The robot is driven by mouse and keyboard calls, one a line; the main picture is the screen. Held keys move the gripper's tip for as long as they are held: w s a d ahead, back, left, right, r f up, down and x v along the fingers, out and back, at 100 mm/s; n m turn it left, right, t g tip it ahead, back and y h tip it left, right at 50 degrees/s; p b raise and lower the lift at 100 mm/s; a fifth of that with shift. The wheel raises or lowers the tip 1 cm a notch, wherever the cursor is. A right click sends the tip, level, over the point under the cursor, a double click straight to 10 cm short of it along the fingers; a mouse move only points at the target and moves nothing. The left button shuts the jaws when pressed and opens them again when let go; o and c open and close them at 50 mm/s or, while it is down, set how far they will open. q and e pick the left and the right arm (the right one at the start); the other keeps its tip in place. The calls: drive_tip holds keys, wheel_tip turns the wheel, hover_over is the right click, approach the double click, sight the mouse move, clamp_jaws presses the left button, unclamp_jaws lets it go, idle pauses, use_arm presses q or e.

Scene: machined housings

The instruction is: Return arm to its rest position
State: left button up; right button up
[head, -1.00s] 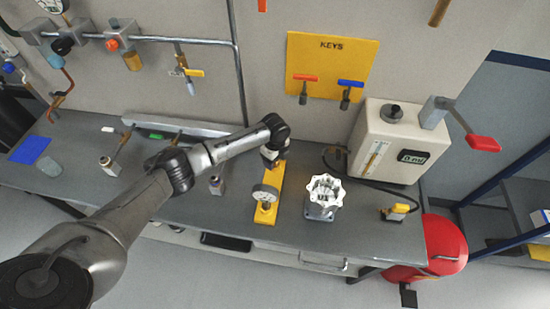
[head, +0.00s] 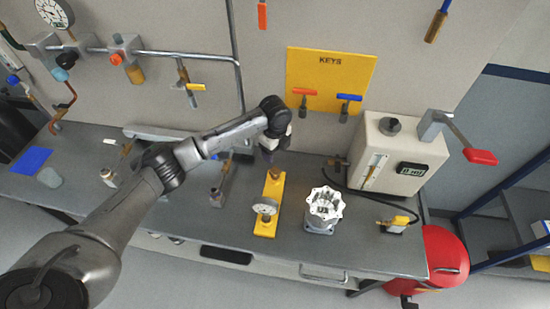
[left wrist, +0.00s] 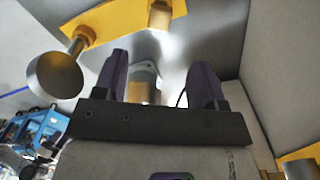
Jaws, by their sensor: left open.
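My left arm reaches in from the left in the head view. Its gripper (head: 270,158) hangs just above and behind the far end of the yellow gauge stand (head: 271,188). In the left wrist view my left gripper (left wrist: 160,75) shows two dark purple fingers spread apart, with no object clamped between them. A grey and brass part (left wrist: 144,82) shows beyond the gap; I cannot tell what it is. The stand's round dial gauge (head: 265,207) faces up at its near end. A silver machined housing (head: 324,208) stands upright to the right of the stand. My right gripper is out of view.
A cream box with a display (head: 398,155) and a red-handled lever (head: 480,156) stands at the back right. A yellow key board (head: 330,75) hangs on the wall behind. A pipe with valves (head: 160,52) runs at the back left. A red tank (head: 443,258) stands right of the bench (head: 180,215).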

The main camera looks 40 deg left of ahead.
use_arm(q)
drive_tip(key=shift+r, duration=1)
